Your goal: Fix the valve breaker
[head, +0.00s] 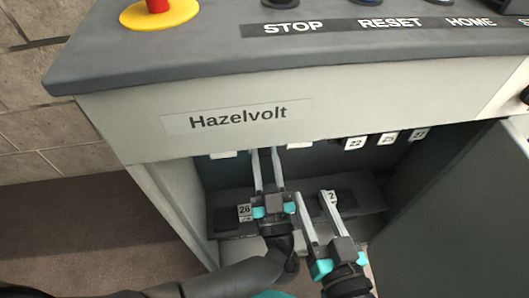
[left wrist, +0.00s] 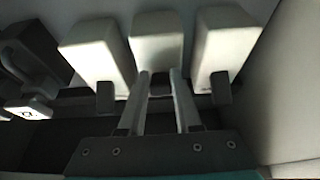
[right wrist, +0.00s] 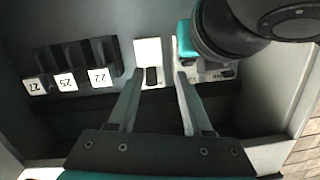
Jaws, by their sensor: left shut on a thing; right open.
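White breakers with dark toggles sit in a row under the panel edge; no label reading valve is legible. In the left wrist view my left gripper (left wrist: 160,76) is shut on the dark toggle (left wrist: 161,88) of the middle white breaker (left wrist: 157,38). White breakers stand on both sides of it, left (left wrist: 97,50) and right (left wrist: 226,45). In the head view my left gripper (head: 264,152) reaches up under the panel. My right gripper (head: 312,192) is open, lower and to its right. In the right wrist view a white breaker (right wrist: 147,52) shows between its fingers, apparently untouched.
Black breakers labelled 22 (right wrist: 103,62), 25 and 27 or similar stand beside the white ones. A lower ledge (head: 290,200) carries numbered dark breakers. An open door (head: 445,215) bounds the right. The Hazelvolt panel (head: 240,115) overhangs, with an emergency stop (head: 160,12) above.

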